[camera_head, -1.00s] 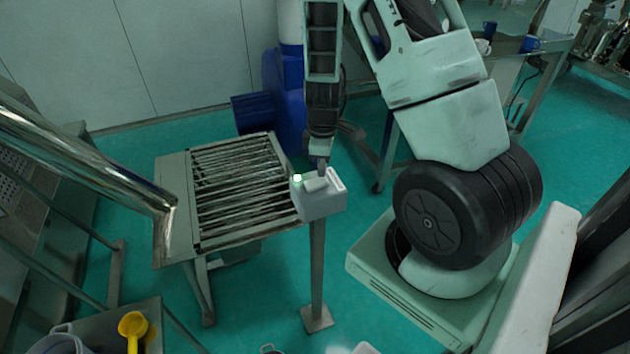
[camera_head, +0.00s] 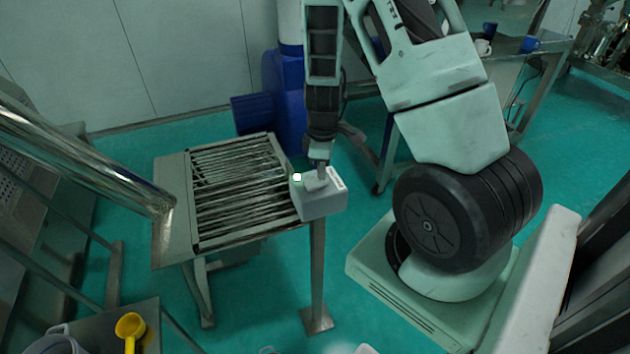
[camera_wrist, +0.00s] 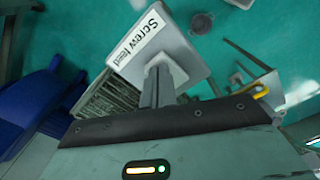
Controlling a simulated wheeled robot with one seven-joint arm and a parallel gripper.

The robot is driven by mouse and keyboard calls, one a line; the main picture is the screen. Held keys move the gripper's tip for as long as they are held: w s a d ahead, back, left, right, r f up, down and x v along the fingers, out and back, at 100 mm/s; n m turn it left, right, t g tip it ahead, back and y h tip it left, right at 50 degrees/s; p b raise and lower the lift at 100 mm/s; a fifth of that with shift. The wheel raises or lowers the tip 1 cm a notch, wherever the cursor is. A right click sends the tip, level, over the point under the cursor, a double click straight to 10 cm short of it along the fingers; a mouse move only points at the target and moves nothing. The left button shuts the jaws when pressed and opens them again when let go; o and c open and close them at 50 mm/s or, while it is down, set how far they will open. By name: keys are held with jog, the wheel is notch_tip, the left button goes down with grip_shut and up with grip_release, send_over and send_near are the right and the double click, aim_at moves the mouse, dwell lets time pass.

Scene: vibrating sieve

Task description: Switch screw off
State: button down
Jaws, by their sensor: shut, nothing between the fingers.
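The grey-white switch box (camera_head: 322,206) stands on a post right of the slatted metal table. In the wrist view the box (camera_wrist: 180,50) bears the label "Screw feed" (camera_wrist: 142,36). A small lamp (camera_head: 297,177) at its left edge looks white with a faint green rim. My gripper (camera_head: 321,176) is shut and empty, pointing down with its tips at the rocker (camera_head: 313,185) on top of the box. In the wrist view my fingers (camera_wrist: 158,72) reach the box and hide the rocker. I cannot tell its exact tilt.
The slatted table (camera_head: 172,215) lies left of the box. A shiny pipe (camera_head: 80,150) slants in from the left. A blue machine (camera_head: 285,95) stands behind my gripper. A yellow scoop (camera_head: 131,327) lies at the lower left. Green floor is open around the post.

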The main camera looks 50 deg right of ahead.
jog(key=shift+f, duration=0.35)
jog(key=shift+r, duration=0.1)
jog(key=shift+r+p, duration=2.5)
jog(key=shift+r, duration=1)
jog(key=a+r+y+b, duration=0.1)
jog(key=a+r+b, duration=0.1)
jog(key=a, duration=0.7)
jog(key=a+r+y+b, duration=0.1)
jog(key=a+r+b, duration=0.1)
jog(key=a, duration=0.8)
jog(key=s+a+r+b, duration=0.2)
jog(key=s+a, duration=0.5)
jog(key=s, duration=0.1)
jog(key=s+a+r+n+h+b, duration=0.1)
jog(key=s+a+r+b, duration=0.1)
jog(key=s+a, duration=0.5)
jog(key=shift+s+a+b, duration=0.15)
jog(key=shift+s+b, duration=0.4)
jog(key=shift+s, duration=0.4)
